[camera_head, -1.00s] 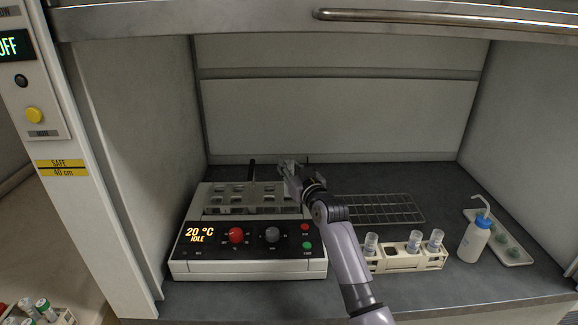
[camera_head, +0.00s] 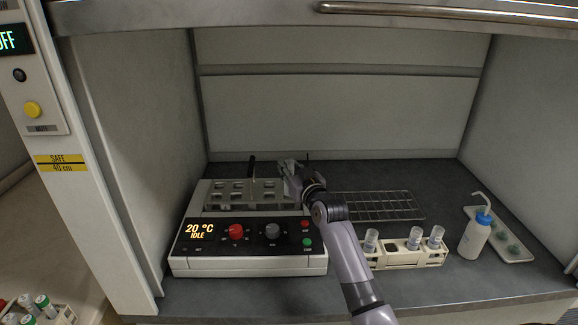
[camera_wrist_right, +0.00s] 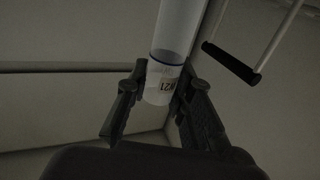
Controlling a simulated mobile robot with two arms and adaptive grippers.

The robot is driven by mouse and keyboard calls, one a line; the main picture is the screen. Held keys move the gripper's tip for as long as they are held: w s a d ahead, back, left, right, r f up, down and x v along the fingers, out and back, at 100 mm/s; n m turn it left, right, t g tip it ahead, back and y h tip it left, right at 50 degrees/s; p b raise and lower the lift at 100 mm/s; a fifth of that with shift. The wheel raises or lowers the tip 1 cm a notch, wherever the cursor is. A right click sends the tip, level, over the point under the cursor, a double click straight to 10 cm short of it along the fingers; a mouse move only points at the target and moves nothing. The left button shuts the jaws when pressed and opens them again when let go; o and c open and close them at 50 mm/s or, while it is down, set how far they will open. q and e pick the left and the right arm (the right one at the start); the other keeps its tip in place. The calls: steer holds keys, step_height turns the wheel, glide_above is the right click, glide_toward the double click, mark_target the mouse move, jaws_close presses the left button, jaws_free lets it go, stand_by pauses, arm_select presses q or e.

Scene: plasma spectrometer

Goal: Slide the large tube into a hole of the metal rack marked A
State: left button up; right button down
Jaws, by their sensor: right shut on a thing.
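A large clear tube (camera_wrist_right: 175,45) with a blue ring and a small printed label is between the fingers of my right gripper (camera_wrist_right: 160,88) in the wrist view. The gripper is shut on it. In the head view my right gripper (camera_head: 289,168) is at the back right corner of the metal rack (camera_head: 247,193), and the tube is hard to make out there. The rack has rows of square holes and sits on the heater unit. Its black-gripped handle (camera_head: 251,168) stands up at the back. I cannot read a mark A. My left gripper is not in view.
The heater unit (camera_head: 250,250) reads 20 °C, IDLE. To its right are an empty wire grid (camera_head: 385,207), a cream rack (camera_head: 405,258) with 3 tubes, a wash bottle (camera_head: 474,238) and a white tray (camera_head: 515,252). Hood walls close the sides and back.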

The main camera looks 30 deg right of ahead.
steer(key=shift+f+b, duration=0.85)
steer(key=shift+f, duration=0.7)
steer(key=shift+f, duration=0.25)
